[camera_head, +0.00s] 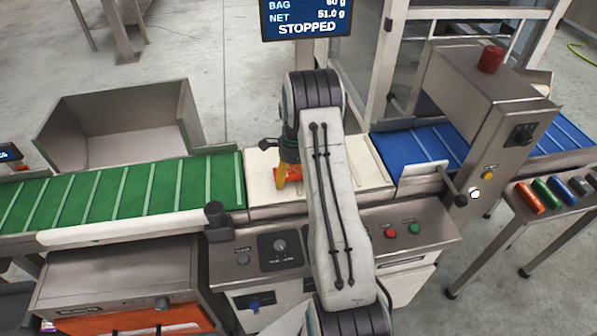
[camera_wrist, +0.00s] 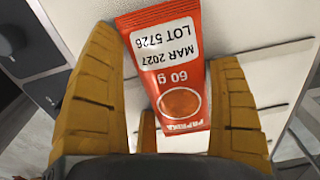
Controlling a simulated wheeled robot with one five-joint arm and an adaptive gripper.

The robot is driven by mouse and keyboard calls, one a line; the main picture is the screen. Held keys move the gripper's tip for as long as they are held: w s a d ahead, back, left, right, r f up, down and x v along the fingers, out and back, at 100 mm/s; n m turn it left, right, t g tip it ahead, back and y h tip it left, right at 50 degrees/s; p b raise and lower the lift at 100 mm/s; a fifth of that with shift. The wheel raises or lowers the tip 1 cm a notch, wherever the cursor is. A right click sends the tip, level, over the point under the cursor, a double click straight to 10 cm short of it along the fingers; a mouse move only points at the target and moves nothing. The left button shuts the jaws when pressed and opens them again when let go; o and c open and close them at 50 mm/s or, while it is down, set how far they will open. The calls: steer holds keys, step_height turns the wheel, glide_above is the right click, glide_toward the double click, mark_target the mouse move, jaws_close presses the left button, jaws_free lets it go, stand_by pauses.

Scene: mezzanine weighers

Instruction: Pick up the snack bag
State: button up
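The snack bag (camera_wrist: 172,68) is orange-red with a white label reading "MAR 2027 LOT 5726" and "60 g". In the wrist view it lies on the pale weighing plate (camera_wrist: 260,30), upside down to the camera. In the head view a bit of the orange bag (camera_head: 294,175) shows beside my arm, on the cream plate between the green and blue belts. My gripper (camera_wrist: 163,52) has yellow ribbed fingers spread on both sides of the bag. A gap shows at the left finger; the right finger overlaps the bag's edge, and contact there cannot be told.
A green belt (camera_head: 120,190) lies left of the plate and a blue belt (camera_head: 418,148) right of it. A metal housing with a red knob (camera_head: 490,59) stands over the blue belt. A display (camera_head: 306,20) reads "STOPPED". An open metal bin (camera_head: 115,120) stands behind the green belt.

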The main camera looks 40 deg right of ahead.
steer(key=c, duration=0.8)
steer(key=shift+o, duration=0.2)
steer(key=shift+r, duration=0.75)
step_height(320, 180, up, 2)
steer(key=shift+r, duration=0.25)
steer(key=s+d+r+b, duration=0.1)
steer(key=s+d+r, duration=0.1)
steer(key=s+r, duration=0.5)
steer(key=shift+s+d+b, duration=0.15)
steer(key=shift+s+b, duration=0.15)
steer(key=shift+s, duration=2)
